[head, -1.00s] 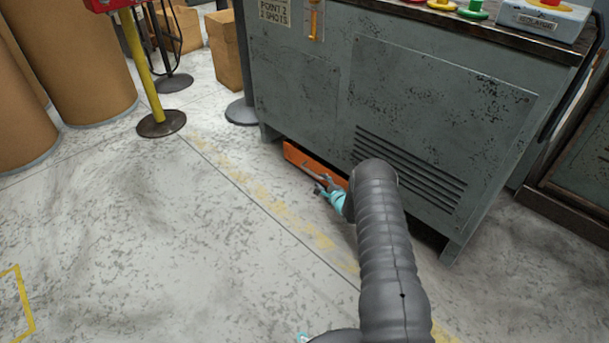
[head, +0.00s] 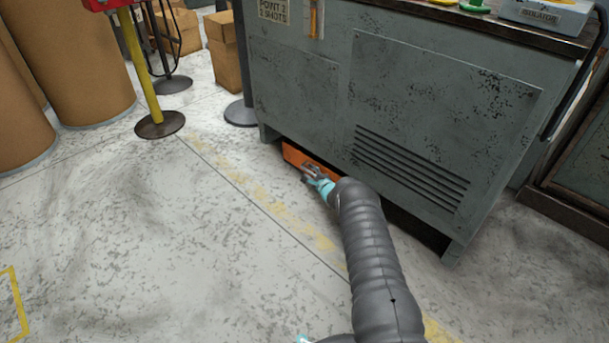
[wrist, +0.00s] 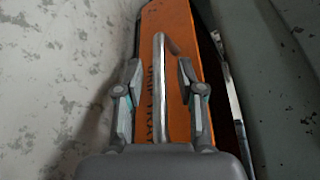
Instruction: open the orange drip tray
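The orange drip tray (head: 291,153) sits low under the front of the grey machine cabinet, its front about flush with the cabinet. In the wrist view the tray's orange front (wrist: 179,40) has dark lettering and a pale bar handle (wrist: 159,85). My gripper (head: 307,173) is at the tray front in the head view. In the wrist view my gripper (wrist: 158,75) is open, with one finger on each side of the handle and gaps to both. In the head view my gripper and arm hide the handle and part of the tray.
The grey cabinet (head: 310,90) stands over the tray, with a louvred vent above. A yellow post on a round base (head: 160,124) and brown drums (head: 70,60) stand at the left. The floor (head: 180,230) in front of the tray is clear.

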